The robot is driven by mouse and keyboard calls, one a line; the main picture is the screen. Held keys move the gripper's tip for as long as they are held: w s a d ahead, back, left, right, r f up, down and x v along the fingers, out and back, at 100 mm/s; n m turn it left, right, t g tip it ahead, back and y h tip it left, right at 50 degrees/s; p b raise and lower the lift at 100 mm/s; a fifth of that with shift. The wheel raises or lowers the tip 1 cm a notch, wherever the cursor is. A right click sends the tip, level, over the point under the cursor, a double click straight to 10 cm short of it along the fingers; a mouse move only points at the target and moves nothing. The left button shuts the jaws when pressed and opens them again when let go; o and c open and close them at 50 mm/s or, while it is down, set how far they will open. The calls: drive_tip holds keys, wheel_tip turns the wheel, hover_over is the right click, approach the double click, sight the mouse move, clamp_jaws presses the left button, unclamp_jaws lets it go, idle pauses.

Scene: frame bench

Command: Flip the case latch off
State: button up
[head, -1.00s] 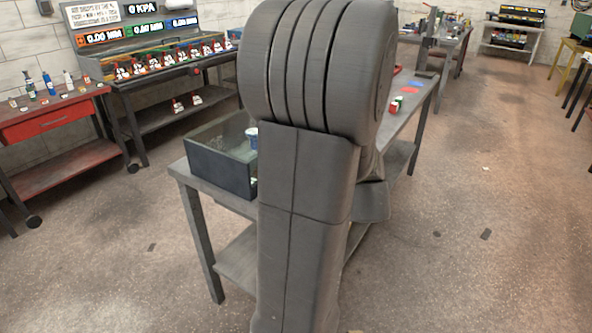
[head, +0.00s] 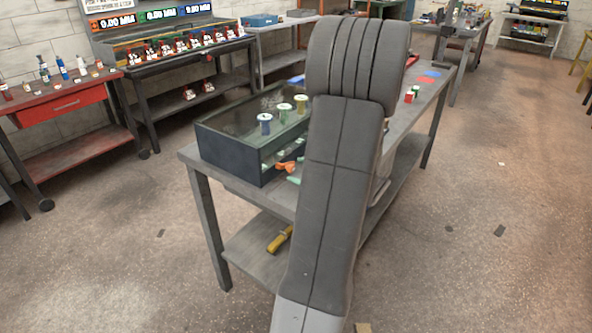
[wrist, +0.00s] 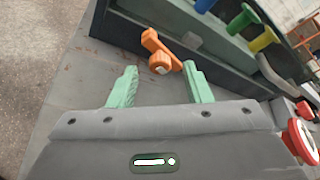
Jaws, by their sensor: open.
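The display case (head: 230,150) is a dark box with glass sides on the near end of the grey bench, and its dark wall (wrist: 135,32) crosses the top of the wrist view. An orange latch lever (head: 286,167) sits at the foot of the case front. In the wrist view the latch (wrist: 162,52) slants from upper left to lower right. My gripper (wrist: 160,86) is open, its green fingers apart and empty, with the latch just beyond the fingertips and between them. In the head view my arm hides most of the gripper.
Spool-shaped pieces (head: 284,109) stand inside the case. A red item (head: 410,95) and blue and red patches lie farther along the bench. A yellow tool (head: 279,240) lies on the lower shelf. A red round part (wrist: 302,140) shows at right in the wrist view. Floor right of the bench is mostly clear.

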drive_tip(key=shift+x, duration=0.95)
clamp_jaws()
drive_tip(key=shift+r, duration=0.1)
